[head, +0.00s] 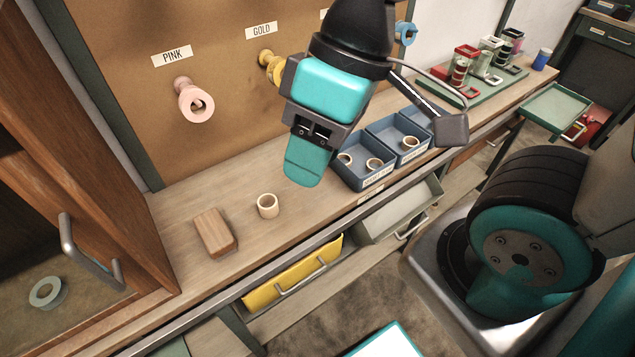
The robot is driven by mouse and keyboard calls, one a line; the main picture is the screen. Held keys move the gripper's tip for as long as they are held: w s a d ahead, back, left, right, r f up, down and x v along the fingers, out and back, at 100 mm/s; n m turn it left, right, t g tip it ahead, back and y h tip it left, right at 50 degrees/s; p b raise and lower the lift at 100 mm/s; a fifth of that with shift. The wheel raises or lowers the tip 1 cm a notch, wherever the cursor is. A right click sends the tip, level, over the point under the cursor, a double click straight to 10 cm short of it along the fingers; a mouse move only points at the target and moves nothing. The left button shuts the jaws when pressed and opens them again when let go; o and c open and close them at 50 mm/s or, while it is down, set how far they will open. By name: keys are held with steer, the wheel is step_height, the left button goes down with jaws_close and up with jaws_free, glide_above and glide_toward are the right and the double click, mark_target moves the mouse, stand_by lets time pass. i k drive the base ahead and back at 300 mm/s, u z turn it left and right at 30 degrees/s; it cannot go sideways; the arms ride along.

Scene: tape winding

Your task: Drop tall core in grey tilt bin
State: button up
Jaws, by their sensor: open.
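A cream tall core (267,206) stands upright on the wooden bench, right of a brown block. My gripper (306,168) hangs over the bench, above and to the right of this core and apart from it. It is open, with nothing seen between the fingers; one teal finger hides much of the other. The grey tilt bin (398,218) sits below the bench's front edge, tilted out with its mouth showing, below and to the right of my gripper. The bin's inside is only partly seen.
A yellow tilt bin (292,277) is left of the grey one. Blue trays (383,175) with short rings stand close to my gripper. A brown block (214,233) lies left of the core. Pegs with pink tape (196,103) and gold tape (275,70) project from the board.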

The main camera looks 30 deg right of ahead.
mark_target(401, 217)
steer(key=z, duration=2.25)
steer(key=k, duration=0.8)
steer(key=u, duration=1.8)
